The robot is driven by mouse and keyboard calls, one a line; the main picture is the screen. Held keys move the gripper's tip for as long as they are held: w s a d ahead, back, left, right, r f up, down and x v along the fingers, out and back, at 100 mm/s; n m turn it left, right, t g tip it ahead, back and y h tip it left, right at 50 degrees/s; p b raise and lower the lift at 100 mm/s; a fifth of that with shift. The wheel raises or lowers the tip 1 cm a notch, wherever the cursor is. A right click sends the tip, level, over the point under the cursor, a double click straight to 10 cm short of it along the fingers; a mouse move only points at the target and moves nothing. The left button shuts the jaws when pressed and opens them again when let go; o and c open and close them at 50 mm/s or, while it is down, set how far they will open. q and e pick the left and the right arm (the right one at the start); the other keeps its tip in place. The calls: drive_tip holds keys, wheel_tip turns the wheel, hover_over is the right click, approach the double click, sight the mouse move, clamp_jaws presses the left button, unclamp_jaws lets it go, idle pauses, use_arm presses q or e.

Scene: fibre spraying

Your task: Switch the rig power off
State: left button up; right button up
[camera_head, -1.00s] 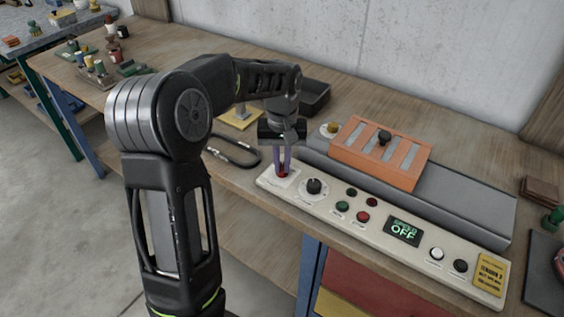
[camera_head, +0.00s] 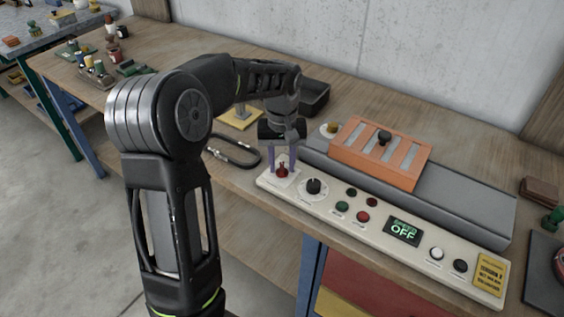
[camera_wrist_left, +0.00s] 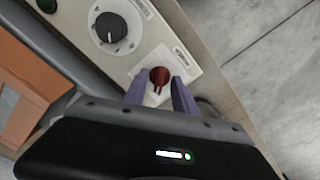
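The rig's cream control panel (camera_head: 383,235) runs along the front of the bench. A red rotary switch (camera_head: 283,171) sits on a white plate at its left end; the switch also shows in the left wrist view (camera_wrist_left: 159,77). My left gripper (camera_head: 283,160) points down over this switch. Its two purple fingers (camera_wrist_left: 160,92) are apart, one on each side of the switch, with visible gaps and no clear contact. My right gripper is not in view.
A black dial (camera_head: 314,186), green button (camera_head: 342,206) and red button (camera_head: 363,217) lie right of the switch. An orange slotted block (camera_head: 380,153) sits on the grey rig behind. A black cable loop (camera_head: 233,152) lies left of the gripper.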

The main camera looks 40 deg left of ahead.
sight(282, 167)
use_arm(q)
wheel_tip(282, 167, up, 8)
drive_tip(key=shift+f, duration=0.1)
idle(0.4)
idle(0.5)
